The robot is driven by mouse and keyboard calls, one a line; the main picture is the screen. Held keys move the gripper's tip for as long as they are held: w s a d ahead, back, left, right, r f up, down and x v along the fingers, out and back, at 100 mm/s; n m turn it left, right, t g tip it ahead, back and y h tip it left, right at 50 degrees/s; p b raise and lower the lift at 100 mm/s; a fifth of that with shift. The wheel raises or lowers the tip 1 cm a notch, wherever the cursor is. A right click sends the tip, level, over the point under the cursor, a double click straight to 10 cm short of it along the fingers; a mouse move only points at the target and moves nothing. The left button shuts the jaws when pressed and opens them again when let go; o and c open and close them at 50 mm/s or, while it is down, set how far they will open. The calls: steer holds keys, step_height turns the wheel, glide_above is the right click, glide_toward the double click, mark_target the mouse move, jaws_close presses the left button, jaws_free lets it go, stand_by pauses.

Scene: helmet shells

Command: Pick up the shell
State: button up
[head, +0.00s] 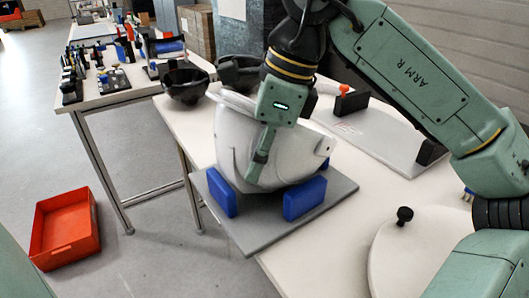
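A white helmet shell (235,140) rests on the blue pads (304,198) of a grey base plate (267,227) on the white table. My gripper (258,165) is in front of the shell in the head view and hides part of its middle. One green finger shows against the shell's near face. The other finger is hidden, so I cannot tell whether the gripper is open or shut. I cannot tell whether the finger touches the shell.
Black bowl-like shells (186,84) stand behind at the left. A grey board (370,135) with black blocks lies to the right. A white disc with a black knob (404,215) is at the front right. A red crate (66,230) sits on the floor.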

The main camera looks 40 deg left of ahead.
jaws_close()
stand_by(0.8)
